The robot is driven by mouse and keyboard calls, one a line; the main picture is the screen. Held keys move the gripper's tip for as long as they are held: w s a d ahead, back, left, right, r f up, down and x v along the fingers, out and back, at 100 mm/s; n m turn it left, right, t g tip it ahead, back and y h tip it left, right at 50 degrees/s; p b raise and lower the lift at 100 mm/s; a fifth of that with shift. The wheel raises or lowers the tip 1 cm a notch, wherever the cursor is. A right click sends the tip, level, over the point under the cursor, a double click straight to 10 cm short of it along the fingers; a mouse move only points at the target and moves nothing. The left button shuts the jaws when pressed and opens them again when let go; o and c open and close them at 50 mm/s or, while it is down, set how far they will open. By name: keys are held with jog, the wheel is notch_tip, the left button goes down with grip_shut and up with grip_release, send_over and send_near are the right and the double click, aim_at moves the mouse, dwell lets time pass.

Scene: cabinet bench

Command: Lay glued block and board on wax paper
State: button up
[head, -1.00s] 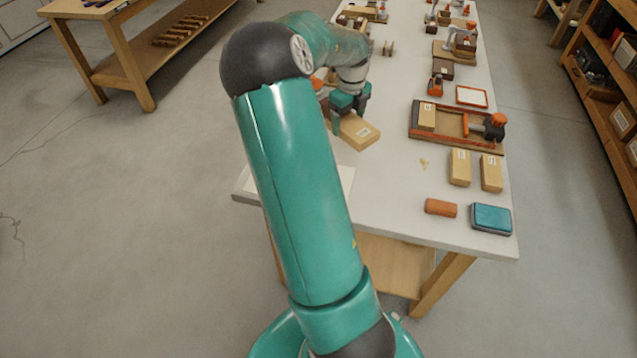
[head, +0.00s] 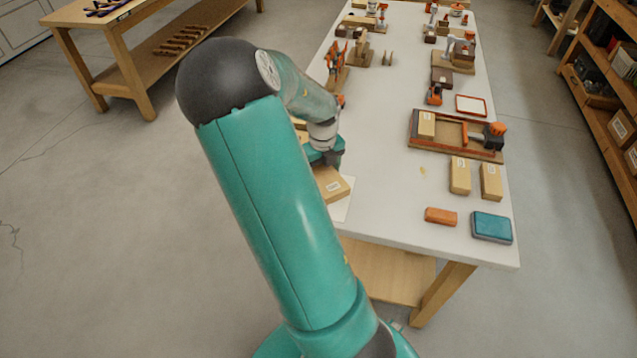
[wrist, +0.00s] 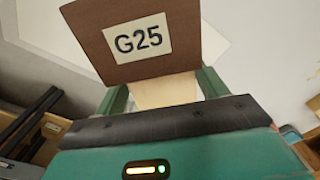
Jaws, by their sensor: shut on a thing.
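My gripper (head: 326,158) is shut on the glued block and board at the front left of the bench. In the wrist view, a pale wooden block (wrist: 165,91) sits between the green fingers. A dark brown board (wrist: 125,65) with a "G25" label is joined to it. In the head view, the light tan face of the held piece (head: 331,184) shows below the gripper, partly hidden by my arm. The white wax paper (head: 342,208) lies under and beside it, mostly hidden by my arm. I cannot tell whether the piece touches the paper.
An orange block (head: 440,216) and a teal box (head: 491,227) lie at the front right of the bench (head: 390,225). Two tan blocks (head: 460,176) stand behind them, near a clamping tray (head: 456,153). Clamps and fixtures fill the back. The middle of the bench is clear.

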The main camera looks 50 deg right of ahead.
jog(key=shift+w+a+f, duration=0.1)
jog(key=shift+a+f, duration=0.35)
jog(key=shift+f, duration=0.15)
jog(key=shift+a+f, duration=0.2)
jog(key=shift+f, duration=1.45)
jog(key=shift+f, duration=0.15)
jog(key=o, duration=1.1)
